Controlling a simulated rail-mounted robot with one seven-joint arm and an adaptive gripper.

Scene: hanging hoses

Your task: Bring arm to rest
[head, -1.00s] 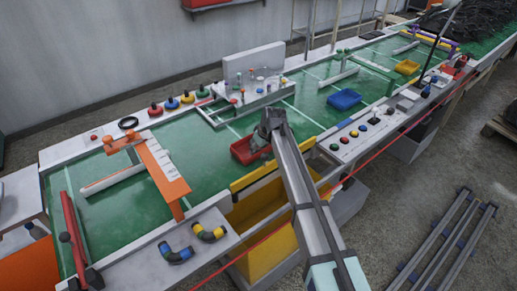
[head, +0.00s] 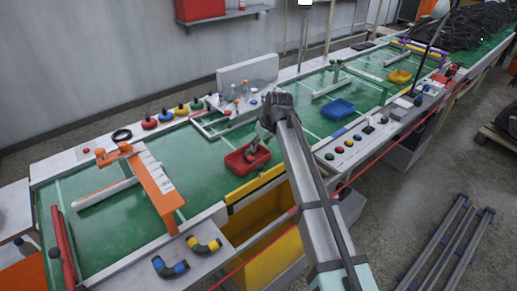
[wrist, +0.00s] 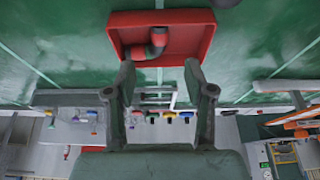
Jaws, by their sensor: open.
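My gripper (head: 264,132) is at the end of my grey arm, above the green belt and close to the red tray (head: 236,163). In the wrist view, my gripper (wrist: 160,76) has its two fingers wide apart with nothing between them. The red tray (wrist: 195,42) lies ahead of the fingertips there. A curved dark hose piece with a red band (wrist: 152,47) lies inside the tray, apart from the fingers. In the head view the hose piece is small and partly hidden by my gripper.
Two bent hoses, one with blue (head: 170,267) and one with yellow (head: 204,246), lie on the front ledge. An orange gate (head: 160,188) spans the belt at left. Blue (head: 338,108) and yellow (head: 399,76) trays stand farther along. A button panel (head: 350,144) is right of my arm.

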